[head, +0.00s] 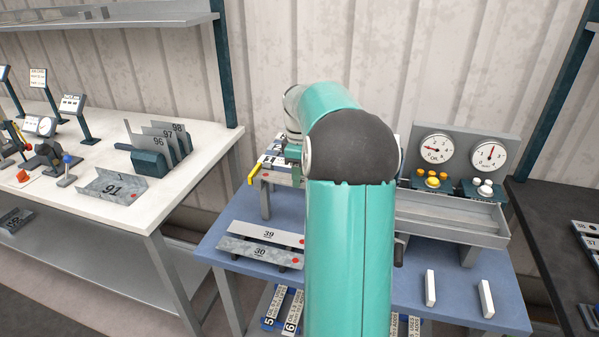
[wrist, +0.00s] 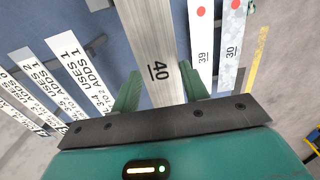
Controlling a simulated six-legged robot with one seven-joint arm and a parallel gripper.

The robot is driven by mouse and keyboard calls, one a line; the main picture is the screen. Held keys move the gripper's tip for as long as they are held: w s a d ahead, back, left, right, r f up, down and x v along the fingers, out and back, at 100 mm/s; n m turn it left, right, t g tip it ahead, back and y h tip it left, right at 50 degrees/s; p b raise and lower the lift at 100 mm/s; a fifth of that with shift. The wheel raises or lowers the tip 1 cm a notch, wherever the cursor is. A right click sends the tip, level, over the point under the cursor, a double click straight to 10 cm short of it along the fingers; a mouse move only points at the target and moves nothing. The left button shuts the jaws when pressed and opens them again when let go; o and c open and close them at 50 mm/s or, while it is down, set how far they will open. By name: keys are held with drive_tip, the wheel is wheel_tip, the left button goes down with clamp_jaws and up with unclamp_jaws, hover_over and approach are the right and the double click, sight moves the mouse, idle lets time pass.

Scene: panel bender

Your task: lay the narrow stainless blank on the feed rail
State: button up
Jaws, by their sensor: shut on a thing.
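In the wrist view my gripper (wrist: 161,86) has its two green fingers on either side of a long, narrow, brushed-metal blank (wrist: 146,35) marked 40. The gripper is shut on it, and the blank runs away from the fingers to the top of the view. Its far end is out of view. In the head view my own arm hides the gripper and this blank. A grey channel (head: 455,212) on the bending machine looks like the feed rail, right of my arm; its left end is hidden. I cannot tell how far the blank is from it.
Blanks 39 (head: 268,233) and 30 (head: 259,252), with red dots, lie on the blue table (head: 215,238). Two white blocks (head: 430,288) stand at its right. Gauges (head: 434,149) rise behind the channel. A white bench (head: 200,170) with racked plates is at left.

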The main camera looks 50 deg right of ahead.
drive_tip(key=o, duration=1.1)
wheel_tip(320, 180, up, 14)
drive_tip(key=shift+f, duration=0.1)
